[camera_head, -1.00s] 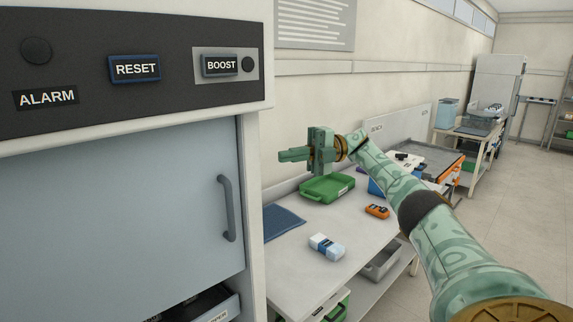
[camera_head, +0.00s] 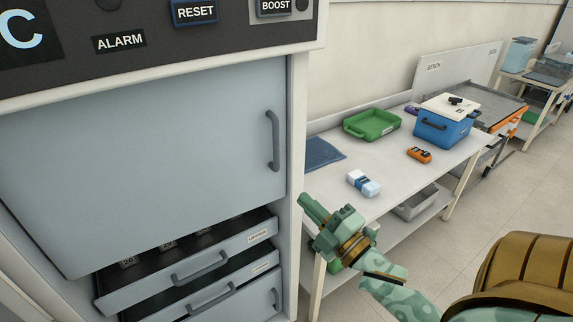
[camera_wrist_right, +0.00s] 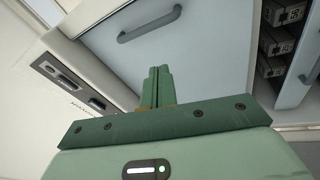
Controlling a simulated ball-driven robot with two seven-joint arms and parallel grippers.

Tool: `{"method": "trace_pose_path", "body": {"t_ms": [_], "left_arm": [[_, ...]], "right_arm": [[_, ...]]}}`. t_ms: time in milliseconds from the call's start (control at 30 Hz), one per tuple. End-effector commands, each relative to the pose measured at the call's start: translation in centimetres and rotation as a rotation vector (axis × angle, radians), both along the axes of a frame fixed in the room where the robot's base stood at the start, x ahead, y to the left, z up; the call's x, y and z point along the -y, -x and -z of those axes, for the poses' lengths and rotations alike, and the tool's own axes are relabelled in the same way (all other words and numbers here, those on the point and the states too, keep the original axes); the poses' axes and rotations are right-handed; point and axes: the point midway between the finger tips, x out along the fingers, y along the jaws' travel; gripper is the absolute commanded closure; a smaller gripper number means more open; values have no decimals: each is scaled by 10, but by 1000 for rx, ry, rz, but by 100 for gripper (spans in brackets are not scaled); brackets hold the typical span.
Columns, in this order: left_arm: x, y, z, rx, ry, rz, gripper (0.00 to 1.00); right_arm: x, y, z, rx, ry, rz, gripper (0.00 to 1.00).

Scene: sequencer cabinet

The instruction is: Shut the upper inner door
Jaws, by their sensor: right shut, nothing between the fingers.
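The upper inner door (camera_head: 150,160) is a blue-grey panel in the upper part of the white cabinet. Its vertical grey handle (camera_head: 273,140) is near its right edge, by the cabinet's side post. I cannot tell how far it stands from its frame. My right gripper (camera_head: 306,200) is just right of the post, fingers together, empty and apart from the handle. The right wrist view shows its shut fingers (camera_wrist_right: 157,75) pointing at the pale door panel (camera_wrist_right: 200,45), with the handle (camera_wrist_right: 149,23) beyond them. My left gripper is not in view.
Below the door, drawers (camera_head: 200,264) stick out, with dark numbered items inside. A bench (camera_head: 390,175) at right holds a green tray (camera_head: 372,124), a blue box (camera_head: 443,131), an orange device (camera_head: 419,155) and a white-blue pack (camera_head: 363,184).

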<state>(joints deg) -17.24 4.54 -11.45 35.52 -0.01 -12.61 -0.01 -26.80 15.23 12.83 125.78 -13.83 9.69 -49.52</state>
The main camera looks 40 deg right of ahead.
Motion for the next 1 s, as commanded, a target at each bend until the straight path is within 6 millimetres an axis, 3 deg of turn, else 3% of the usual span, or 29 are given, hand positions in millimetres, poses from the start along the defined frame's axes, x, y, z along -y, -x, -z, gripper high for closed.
{"method": "trace_pose_path", "body": {"t_ms": [33,100,300,467,1000], "left_arm": [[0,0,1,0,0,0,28],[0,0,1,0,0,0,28],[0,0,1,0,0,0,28],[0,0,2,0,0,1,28],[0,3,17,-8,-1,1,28]], "right_arm": [[8,-1,-11,-27,28,62,100],[16,-2,-13,-94,74,125,100],[30,-4,11,-247,165,213,100],[33,-19,13,-254,184,219,100],[47,-123,13,-253,181,217,100]]}}
